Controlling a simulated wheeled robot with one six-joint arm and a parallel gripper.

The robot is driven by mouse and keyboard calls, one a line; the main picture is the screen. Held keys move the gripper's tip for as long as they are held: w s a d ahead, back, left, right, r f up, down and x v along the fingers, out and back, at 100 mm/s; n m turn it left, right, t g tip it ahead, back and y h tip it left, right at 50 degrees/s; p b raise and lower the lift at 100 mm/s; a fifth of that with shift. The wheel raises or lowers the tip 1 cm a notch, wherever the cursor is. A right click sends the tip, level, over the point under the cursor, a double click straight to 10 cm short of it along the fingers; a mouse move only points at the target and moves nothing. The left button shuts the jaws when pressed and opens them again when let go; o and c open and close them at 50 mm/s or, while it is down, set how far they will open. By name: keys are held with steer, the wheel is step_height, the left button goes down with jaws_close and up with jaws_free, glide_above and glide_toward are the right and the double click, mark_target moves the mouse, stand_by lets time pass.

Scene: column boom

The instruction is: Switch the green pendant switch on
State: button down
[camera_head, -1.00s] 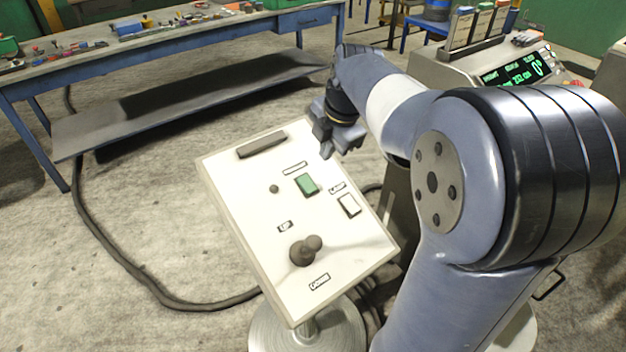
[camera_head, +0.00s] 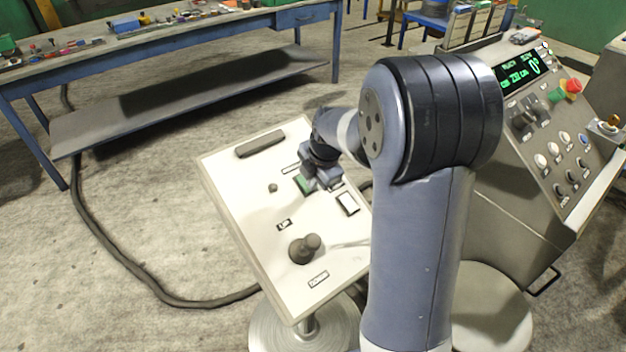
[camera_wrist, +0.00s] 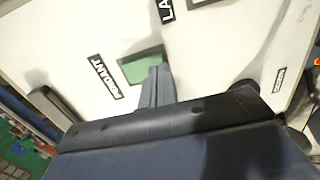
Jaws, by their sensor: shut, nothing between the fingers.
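The green pendant switch (camera_head: 302,185) is a rocker set in the face of a tilted white control panel (camera_head: 252,215). My gripper (camera_head: 324,184) is over it and hides part of it in the head view. In the wrist view the green switch (camera_wrist: 138,68) shows just beyond the fingertips (camera_wrist: 158,74), next to the label reading PENDANT (camera_wrist: 107,77). The fingers are shut with nothing between them. The tips overlap the switch's near edge in the picture; I cannot tell whether they touch it. Which way the rocker is tipped is not clear.
A white rocker (camera_head: 347,203) sits beside the green one, and a dark joystick (camera_head: 304,248) stands lower on the panel. A dark bar (camera_head: 261,144) is at its top. A larger console (camera_head: 540,150) with a red button is at right, a blue workbench (camera_head: 180,45) behind.

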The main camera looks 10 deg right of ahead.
steer(key=shift+w+f, duration=0.1)
steer(key=shift+f, duration=0.25)
steer(key=shift+f+b, duration=0.35)
steer(key=shift+b, duration=0.35)
steer(key=shift+r, duration=0.15)
steer(key=shift+r+p, duration=0.1)
steer(key=shift+p, duration=0.2)
steer(key=shift+r+p, duration=0.3)
steer(key=shift+r, duration=0.4)
